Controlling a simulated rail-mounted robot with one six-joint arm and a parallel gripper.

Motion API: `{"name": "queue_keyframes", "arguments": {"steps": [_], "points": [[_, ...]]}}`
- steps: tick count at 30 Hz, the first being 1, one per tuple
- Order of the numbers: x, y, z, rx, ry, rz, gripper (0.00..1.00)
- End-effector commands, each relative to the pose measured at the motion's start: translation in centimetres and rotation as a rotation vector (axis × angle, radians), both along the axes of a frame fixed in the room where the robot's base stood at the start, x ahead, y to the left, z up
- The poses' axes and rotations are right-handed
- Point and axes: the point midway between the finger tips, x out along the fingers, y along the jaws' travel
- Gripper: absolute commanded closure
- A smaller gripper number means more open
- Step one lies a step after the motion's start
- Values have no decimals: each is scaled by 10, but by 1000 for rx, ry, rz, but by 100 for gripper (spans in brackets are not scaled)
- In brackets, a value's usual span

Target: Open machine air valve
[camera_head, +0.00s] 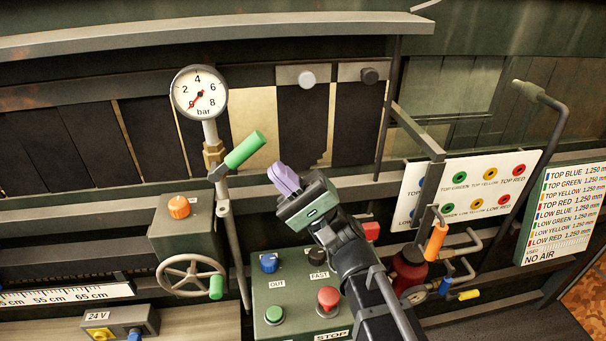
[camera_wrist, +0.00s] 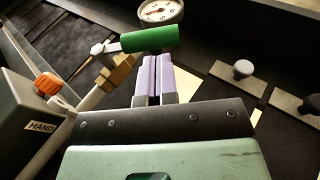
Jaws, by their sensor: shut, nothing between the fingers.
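A valve lever with a green handle (camera_head: 245,150) sits on the pipe under a round pressure gauge (camera_head: 199,93). The lever slants up to the right from a brass fitting (camera_head: 213,155). The gauge's red needle points to the low end at lower left. My gripper (camera_head: 285,180) is right of and a little below the handle in the head view, its purple fingers shut and empty. In the wrist view the green handle (camera_wrist: 150,40) lies across the picture just beyond my shut fingertips (camera_wrist: 158,58). I cannot tell whether they touch.
A grey box with an orange knob (camera_head: 179,207) and a handwheel (camera_head: 190,275) stand lower left. A button panel (camera_head: 290,305) is below my gripper. A white port board (camera_head: 468,185) and an orange-handled lever (camera_head: 436,240) are at right. Two knobs (camera_head: 307,78) (camera_head: 369,76) sit above.

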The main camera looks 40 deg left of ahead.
Motion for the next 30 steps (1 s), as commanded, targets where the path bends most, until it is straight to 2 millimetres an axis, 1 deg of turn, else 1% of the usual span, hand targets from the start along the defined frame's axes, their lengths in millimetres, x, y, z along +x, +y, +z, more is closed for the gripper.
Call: {"name": "queue_keyframes", "arguments": {"steps": [1,5,9,20,26,30], "points": [[-3,6,15,0,1,2,100],[-9,15,24,0,0,1,100],[-12,19,26,0,0,1,100],[-13,19,26,-2,-3,1,100],[-13,19,33,-26,-34,0,100],[-17,22,42,-69,-87,5,100]]}}
